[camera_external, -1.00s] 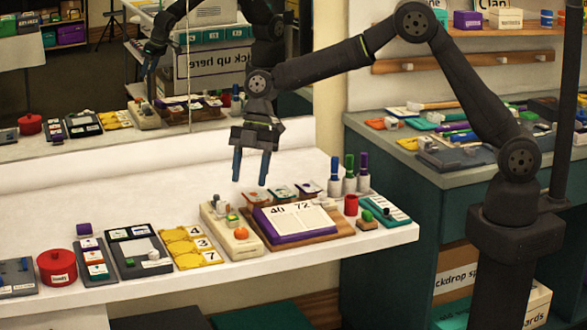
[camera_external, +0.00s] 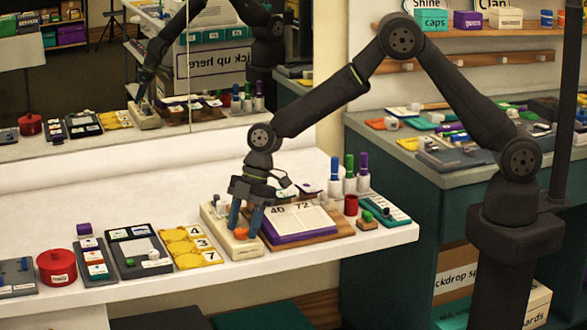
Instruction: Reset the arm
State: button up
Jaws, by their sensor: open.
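My gripper (camera_external: 246,225) is open, with its two blue fingers pointing down over the cream box (camera_external: 218,236) on the white table. The fingers are close to the orange knob (camera_external: 240,232) on that box; I cannot tell whether they touch it. The fingers hide part of the box's top, including most of its small coloured piece. No object shows held between the fingers.
A purple-edged book (camera_external: 298,220) on a wooden board lies right of my gripper, with several upright bottles (camera_external: 349,176) behind. Yellow number cards (camera_external: 190,246), a dark tray (camera_external: 135,252) and a red pot (camera_external: 57,267) stand left. The table's back left is clear.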

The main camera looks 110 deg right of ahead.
jog(key=shift+a+m+h, duration=0.15)
jog(key=shift+m+h, duration=0.45)
jog(key=shift+m, duration=0.95)
jog(key=shift+a+m+h, duration=0.1)
jog(key=shift+m+h, duration=0.5)
jog(key=shift+m, duration=0.95)
jog(key=shift+a+m+h, duration=0.1)
jog(key=shift+m+h, duration=0.4)
jog(key=shift+m, duration=0.85)
jog(key=shift+a+m+h, duration=0.1)
jog(key=shift+m+h, duration=0.4)
jog(key=shift+m, duration=0.85)
jog(key=shift+m, duration=0.3)
